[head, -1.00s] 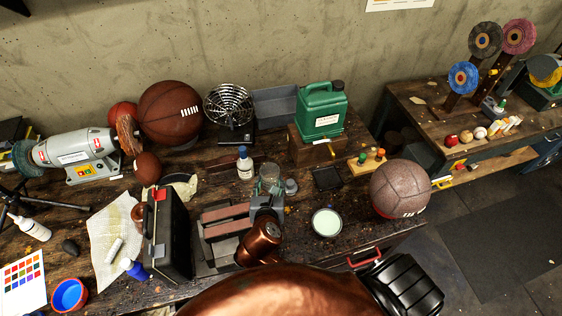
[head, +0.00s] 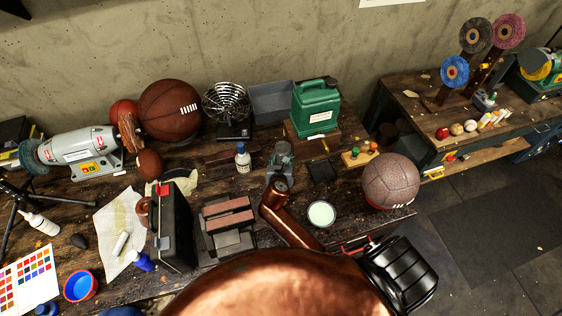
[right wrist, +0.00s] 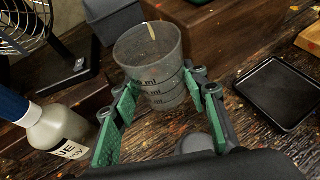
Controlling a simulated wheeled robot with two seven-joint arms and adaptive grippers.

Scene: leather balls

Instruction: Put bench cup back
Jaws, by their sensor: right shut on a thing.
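The bench cup, a grey translucent measuring cup with ml marks (right wrist: 150,62), stands between the green finger pads of my right gripper (right wrist: 155,112) in the right wrist view. The pads press on its sides, and its open rim faces up. A thin pale streak shows inside it. In the head view my right gripper (head: 281,160) is over the middle of the bench, in front of the grey bin, and the cup is hard to make out there. I cannot tell whether its base touches the bench. My left gripper is not in view.
A white bottle with a blue cap (head: 243,158) stands close left of the gripper. A green canister (head: 316,108) on a wooden block is behind right. A black tray (head: 323,172) lies to the right, with a pale-filled tin (head: 321,214) and a ball (head: 390,182) nearer.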

